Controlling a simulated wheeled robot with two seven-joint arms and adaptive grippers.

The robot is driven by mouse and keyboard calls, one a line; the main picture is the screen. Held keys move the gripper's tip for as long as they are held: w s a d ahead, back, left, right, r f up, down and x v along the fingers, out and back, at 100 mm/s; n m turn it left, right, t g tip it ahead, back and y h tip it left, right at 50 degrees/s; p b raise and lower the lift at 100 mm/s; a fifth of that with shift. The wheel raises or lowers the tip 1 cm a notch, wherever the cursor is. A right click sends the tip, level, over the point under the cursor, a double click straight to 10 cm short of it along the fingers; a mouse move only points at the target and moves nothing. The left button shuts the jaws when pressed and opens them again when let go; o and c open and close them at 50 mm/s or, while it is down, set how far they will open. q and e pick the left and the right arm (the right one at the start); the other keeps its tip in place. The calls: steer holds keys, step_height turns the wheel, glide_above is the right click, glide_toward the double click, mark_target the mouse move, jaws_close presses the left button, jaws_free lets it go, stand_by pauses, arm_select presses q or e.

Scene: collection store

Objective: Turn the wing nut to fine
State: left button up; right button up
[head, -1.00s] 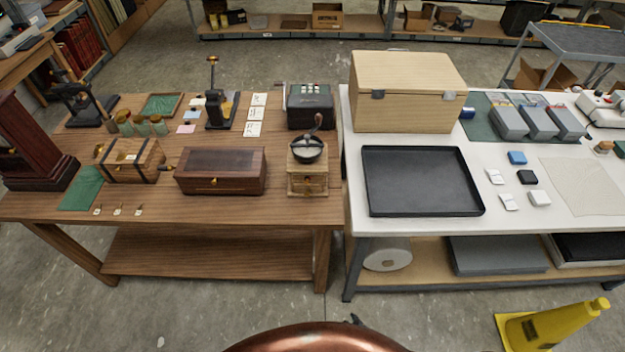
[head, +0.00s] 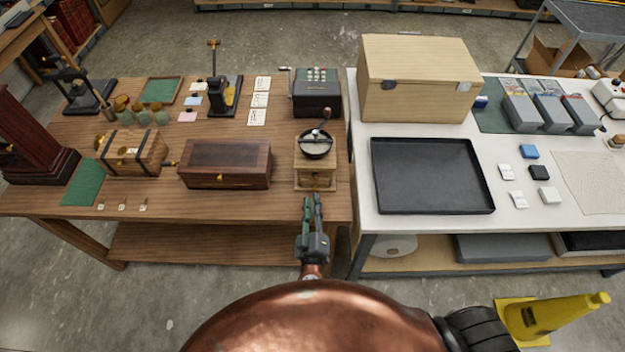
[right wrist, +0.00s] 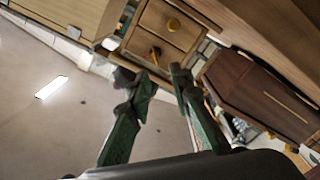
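A wooden coffee grinder (head: 315,172) with a dark bowl and a crank on top stands at the right front of the brown table. In the right wrist view, its wooden front (right wrist: 165,32) shows at the top with two small brass-coloured pieces. I cannot tell whether either is the wing nut, and no fine mark is readable. My right gripper (head: 313,199) is just in front of the grinder at the table's front edge, apart from it. Its green fingers, also in the right wrist view (right wrist: 163,77), are apart with nothing between them. My left gripper is not in view.
A dark wooden box (head: 225,165) stands left of the grinder and a black keyed machine (head: 317,95) behind it. The white table (head: 362,195) with a black tray (head: 432,212) is to the right.

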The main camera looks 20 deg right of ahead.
mark_target(315, 177)
steer(key=x, duration=0.3)
steer(key=p+x, duration=0.1)
steer(key=x, duration=0.1)
steer(key=shift+d+r, duration=0.1)
steer(key=shift+d, duration=0.2)
steer(key=shift+w+d, duration=0.15)
steer(key=shift+w, duration=0.25)
steer(key=shift+w+d, duration=0.1)
steer(key=shift+w, duration=0.25)
steer(key=shift+c, duration=0.3)
steer(key=c, duration=0.5)
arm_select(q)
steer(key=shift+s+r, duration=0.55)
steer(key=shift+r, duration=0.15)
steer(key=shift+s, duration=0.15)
